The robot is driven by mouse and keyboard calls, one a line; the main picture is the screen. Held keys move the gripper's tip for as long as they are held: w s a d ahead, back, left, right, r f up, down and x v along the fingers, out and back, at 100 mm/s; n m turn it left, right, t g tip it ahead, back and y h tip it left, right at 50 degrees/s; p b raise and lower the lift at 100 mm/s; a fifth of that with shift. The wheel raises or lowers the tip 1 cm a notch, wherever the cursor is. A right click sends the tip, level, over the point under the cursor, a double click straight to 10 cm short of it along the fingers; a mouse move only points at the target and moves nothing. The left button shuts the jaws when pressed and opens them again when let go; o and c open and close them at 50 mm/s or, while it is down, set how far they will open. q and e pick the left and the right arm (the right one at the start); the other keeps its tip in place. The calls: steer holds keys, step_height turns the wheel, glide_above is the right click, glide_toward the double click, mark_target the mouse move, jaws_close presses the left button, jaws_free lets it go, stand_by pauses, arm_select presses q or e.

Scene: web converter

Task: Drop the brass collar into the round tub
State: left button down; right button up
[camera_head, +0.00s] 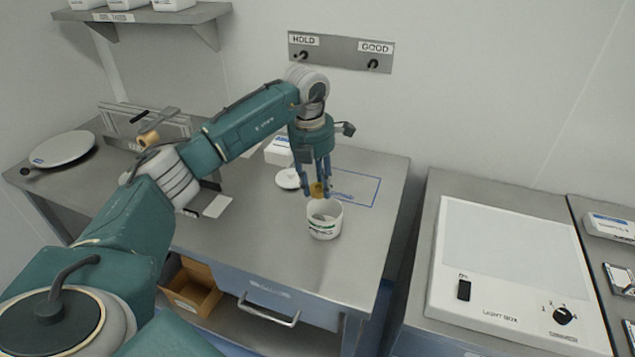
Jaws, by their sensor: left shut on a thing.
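The brass collar (317,189) is a small gold-coloured piece between the fingertips of my left gripper (317,188). The gripper points straight down and is shut on the collar. The round tub (324,229) is a white, open-topped container with a dark label, upright on the metal bench (265,240). The collar is at the tub's back rim in the picture, seemingly just above the opening. I cannot tell the exact gap between them. My right gripper is not in view.
A white round lid (288,179) and a white box (279,151) lie behind the tub. A blue outlined rectangle (357,188) marks the bench. A light box (510,275) stands on the right. A wall panel (341,52) reads HOLD and GOOD. The bench's front right is clear.

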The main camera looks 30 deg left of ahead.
mark_target(314, 191)
arm_select(q)
steer(key=c, duration=1.3)
jaws_free()
steer(key=shift+r, duration=0.1)
steer(key=shift+o, duration=0.7)
step_height(314, 191, up, 12)
steer(key=s, duration=0.1)
steer(key=shift+s, duration=0.2)
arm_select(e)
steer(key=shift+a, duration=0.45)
